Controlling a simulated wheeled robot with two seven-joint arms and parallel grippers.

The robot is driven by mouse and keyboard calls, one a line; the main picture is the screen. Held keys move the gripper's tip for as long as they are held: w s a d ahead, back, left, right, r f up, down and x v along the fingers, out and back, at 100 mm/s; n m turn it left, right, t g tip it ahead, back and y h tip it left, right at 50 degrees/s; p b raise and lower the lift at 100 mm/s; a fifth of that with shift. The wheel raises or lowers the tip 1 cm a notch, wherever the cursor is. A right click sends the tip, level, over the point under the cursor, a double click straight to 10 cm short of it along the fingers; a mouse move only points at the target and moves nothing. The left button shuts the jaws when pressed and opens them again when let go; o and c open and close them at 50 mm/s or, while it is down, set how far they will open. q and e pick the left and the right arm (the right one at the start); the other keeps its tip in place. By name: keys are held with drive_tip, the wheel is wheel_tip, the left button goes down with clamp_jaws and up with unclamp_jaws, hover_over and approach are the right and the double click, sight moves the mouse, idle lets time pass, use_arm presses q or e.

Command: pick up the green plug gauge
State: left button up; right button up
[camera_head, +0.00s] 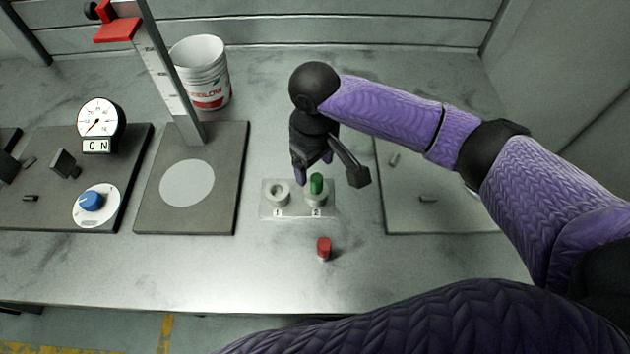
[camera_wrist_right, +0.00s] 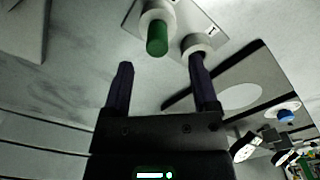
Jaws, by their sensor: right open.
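The green plug gauge (camera_head: 316,183) stands upright in socket 2 of a small light plate (camera_head: 297,212) with two round holders, marked 1 and 2. Holder 1 (camera_head: 277,194) is empty. My right gripper (camera_head: 328,178) is open and empty, just behind and above the plate. In the right wrist view the green plug gauge (camera_wrist_right: 157,38) lies ahead of the fingertips and between their lines, apart from both fingers (camera_wrist_right: 162,75). A red plug (camera_head: 323,248) stands on the table in front of the plate. My left gripper is not in view.
Left of the plate is a dark base (camera_head: 220,200) with a tall height scale. Further left are a dial gauge (camera_head: 100,122) and a blue button (camera_head: 91,200). A white bucket (camera_head: 203,75) stands behind. A pale board (camera_head: 420,215) with small pins lies right.

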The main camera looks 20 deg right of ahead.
sight(316, 177)
drive_tip(key=f+b, duration=0.1)
drive_tip(key=f, duration=0.4)
drive_tip(key=shift+d+f+b, duration=0.2)
drive_tip(key=shift+f+b, duration=0.15)
drive_tip(key=shift+f, duration=0.05)
drive_tip(key=c, duration=0.4)
drive_tip(key=shift+r, duration=0.1)
clamp_jaws()
